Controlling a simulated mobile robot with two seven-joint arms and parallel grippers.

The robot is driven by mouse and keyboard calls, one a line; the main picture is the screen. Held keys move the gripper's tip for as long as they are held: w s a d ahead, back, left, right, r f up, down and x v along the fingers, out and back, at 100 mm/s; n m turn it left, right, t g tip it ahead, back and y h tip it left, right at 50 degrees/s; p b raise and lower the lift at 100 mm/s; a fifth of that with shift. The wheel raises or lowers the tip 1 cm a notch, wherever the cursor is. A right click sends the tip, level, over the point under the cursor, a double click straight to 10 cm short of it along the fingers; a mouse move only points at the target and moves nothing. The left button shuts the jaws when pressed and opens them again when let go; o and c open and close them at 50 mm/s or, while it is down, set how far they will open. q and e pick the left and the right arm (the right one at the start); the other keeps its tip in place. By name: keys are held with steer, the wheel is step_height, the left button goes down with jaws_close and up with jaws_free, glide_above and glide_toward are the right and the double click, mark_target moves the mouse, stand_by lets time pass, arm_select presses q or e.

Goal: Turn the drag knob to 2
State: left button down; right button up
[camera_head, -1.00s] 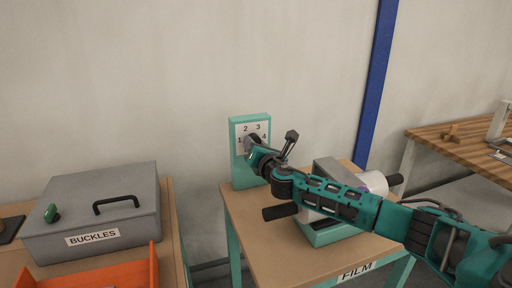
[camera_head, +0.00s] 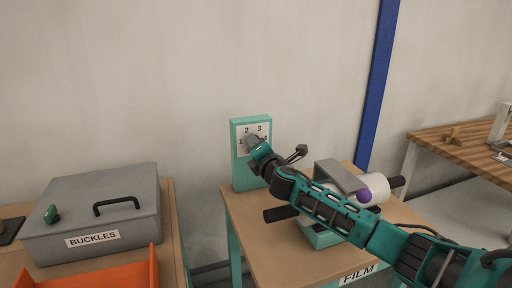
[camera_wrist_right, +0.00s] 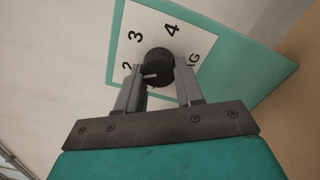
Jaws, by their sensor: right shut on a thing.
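The drag knob is a dark round knob (camera_wrist_right: 157,66) on a white dial plate on a teal panel (camera_head: 239,175). In the right wrist view the numbers 2 (camera_wrist_right: 126,66), 3 (camera_wrist_right: 135,36) and 4 (camera_wrist_right: 173,29) show around it, with part of a word ending in G. A pale mark on the knob lies on its left side, toward the 2 side; its exact setting is hard to tell. My right gripper (camera_head: 251,142) is shut on the knob, one finger each side (camera_wrist_right: 160,86). In the head view the gripper covers the knob. My left gripper is out of view.
The panel stands at the back of a table marked FILM (camera_head: 358,272). A grey BUCKLES box (camera_head: 92,210) and an orange tray (camera_head: 100,277) are left.

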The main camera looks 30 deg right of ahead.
stand_by(0.3)
steer(key=o, duration=1)
steer(key=shift+o, duration=0.2)
steer(key=v, duration=1.3)
